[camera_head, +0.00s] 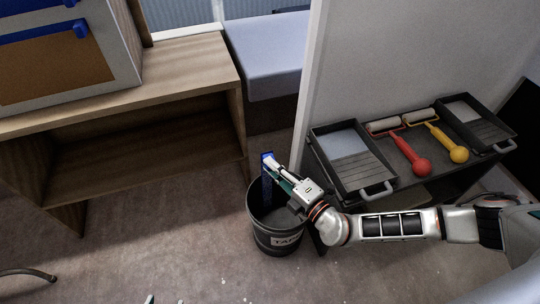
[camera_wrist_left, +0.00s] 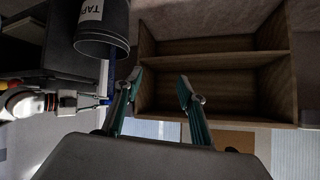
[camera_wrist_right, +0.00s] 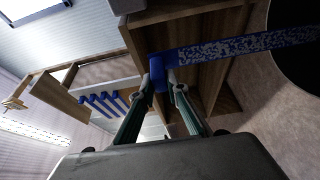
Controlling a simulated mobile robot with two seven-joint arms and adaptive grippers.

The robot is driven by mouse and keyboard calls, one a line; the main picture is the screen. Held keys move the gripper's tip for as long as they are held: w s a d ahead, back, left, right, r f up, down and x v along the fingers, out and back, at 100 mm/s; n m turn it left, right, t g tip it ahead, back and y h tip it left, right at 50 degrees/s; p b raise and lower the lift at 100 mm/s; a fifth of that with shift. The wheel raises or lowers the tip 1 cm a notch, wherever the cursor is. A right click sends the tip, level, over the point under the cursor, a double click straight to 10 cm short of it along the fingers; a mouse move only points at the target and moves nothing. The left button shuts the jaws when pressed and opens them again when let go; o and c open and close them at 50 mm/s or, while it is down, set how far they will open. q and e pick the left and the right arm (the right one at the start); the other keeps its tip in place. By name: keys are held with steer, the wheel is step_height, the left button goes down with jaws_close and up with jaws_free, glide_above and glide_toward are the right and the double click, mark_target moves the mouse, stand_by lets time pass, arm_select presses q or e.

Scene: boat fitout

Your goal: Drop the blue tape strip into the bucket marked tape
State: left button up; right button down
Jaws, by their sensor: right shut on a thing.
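A black bucket (camera_head: 262,240) with a white TAPE label stands on the floor at the centre of the head view. My right gripper (camera_head: 272,164) is over the bucket's far side, shut on one end of the blue tape strip (camera_head: 267,188). The strip hangs down, its lower part inside the bucket's outline. In the right wrist view the strip (camera_wrist_right: 235,47) is long and speckled, stretching from the fingertips (camera_wrist_right: 164,82) towards the dark bucket (camera_wrist_right: 300,45). The left wrist view also shows the bucket (camera_wrist_left: 103,28). My left gripper (camera_wrist_left: 158,84) is open and empty.
A wooden shelf unit (camera_head: 120,85) stands left, bearing a box with blue strips (camera_head: 45,32). Right of the bucket, a dark stand holds paint trays (camera_head: 352,165), a red roller (camera_head: 410,155) and a yellow roller (camera_head: 445,142). A white partition (camera_head: 400,60) rises behind.

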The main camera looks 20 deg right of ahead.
arm_select(q)
steer(key=w+d+r+n+t+h+b, duration=0.1)
steer(key=w+d+r+b, duration=0.1)
steer(key=d+b, duration=0.3)
steer(key=shift+w+d+r+h, duration=0.2)
steer(key=shift+w+r+h, duration=0.1)
steer(key=shift+r, duration=0.55)
arm_select(e)
step_height(320, 180, down, 12)
steer(key=c, duration=1.9)
jaws_free()
arm_select(q)
steer(key=shift+s+a+f, duration=0.1)
steer(key=shift+s+f, duration=0.05)
steer(key=shift+f, duration=0.05)
arm_select(e)
steer(key=o, duration=0.7)
steer(key=shift+c, duration=0.2)
arm_select(q)
steer(key=shift+f, duration=0.1)
arm_select(e)
steer(key=shift+f, duration=0.1)
